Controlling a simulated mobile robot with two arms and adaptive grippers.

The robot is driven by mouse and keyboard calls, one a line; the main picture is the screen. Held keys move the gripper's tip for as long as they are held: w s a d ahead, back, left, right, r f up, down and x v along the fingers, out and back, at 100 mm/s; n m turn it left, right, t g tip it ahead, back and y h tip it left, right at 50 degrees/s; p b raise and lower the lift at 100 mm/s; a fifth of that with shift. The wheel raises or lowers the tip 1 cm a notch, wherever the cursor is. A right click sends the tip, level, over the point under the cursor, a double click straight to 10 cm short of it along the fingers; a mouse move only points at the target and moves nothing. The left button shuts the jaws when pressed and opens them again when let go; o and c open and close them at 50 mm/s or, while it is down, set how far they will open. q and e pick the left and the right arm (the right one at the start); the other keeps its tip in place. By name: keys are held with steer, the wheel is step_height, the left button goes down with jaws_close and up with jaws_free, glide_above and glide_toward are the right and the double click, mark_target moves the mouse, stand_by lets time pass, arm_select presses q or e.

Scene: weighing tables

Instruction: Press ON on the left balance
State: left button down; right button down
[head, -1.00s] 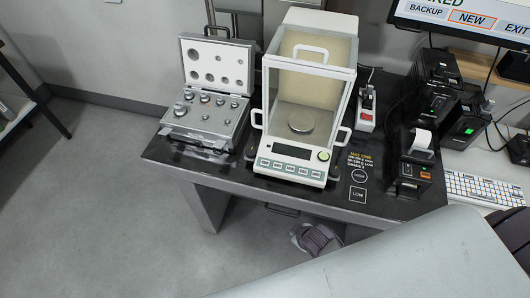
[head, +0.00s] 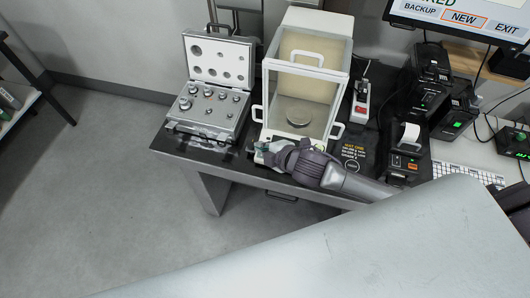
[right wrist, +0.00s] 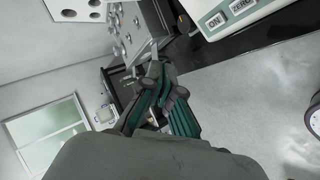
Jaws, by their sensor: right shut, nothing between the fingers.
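The balance (head: 310,20) has a white frame, clear panes and a round weighing pan (head: 299,116). It stands on a black table, and in the head view my right gripper and wrist hide most of its front panel. In the right wrist view the balance's white panel (right wrist: 228,24) shows at the upper right, with an ON button (right wrist: 216,22) and a ZERO button (right wrist: 242,8). My right gripper (head: 254,149) is shut and empty in front of the panel's left part. In the right wrist view its fingertips (right wrist: 160,72) appear apart from the ON button; contact cannot be judged. My left gripper is not in view.
An open case of weights (head: 218,70) stands left of the balance. A small device with a red switch (head: 360,105) and a printer (head: 405,155) stand to the right. A monitor (head: 460,22) is at the upper right. The floor at left is clear.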

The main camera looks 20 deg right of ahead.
steer(key=f+b, duration=0.2)
steer(key=w+d+f+b, duration=0.1)
steer(key=f+b, duration=0.2)
steer(key=w+f+b, duration=0.1)
steer(key=f+b, duration=0.1)
steer(key=shift+w+d+f, duration=0.2)
steer(key=shift+d+f, duration=0.1)
steer(key=shift+w+d+f+b, duration=0.1)
steer(key=shift+w+f+b, duration=0.05)
steer(key=shift+f+b, duration=0.25)
stand_by(1.0)
steer(key=shift+w+f, duration=0.1)
steer(key=shift+f, duration=0.25)
steer(key=shift+w+d+f, duration=0.1)
steer(key=shift+d+f, duration=0.05)
steer(key=shift+f, duration=0.2)
stand_by(0.6)
steer(key=shift+s+r+p, duration=0.25)
steer(key=shift+r+p, duration=0.45)
steer(key=shift+r, duration=0.05)
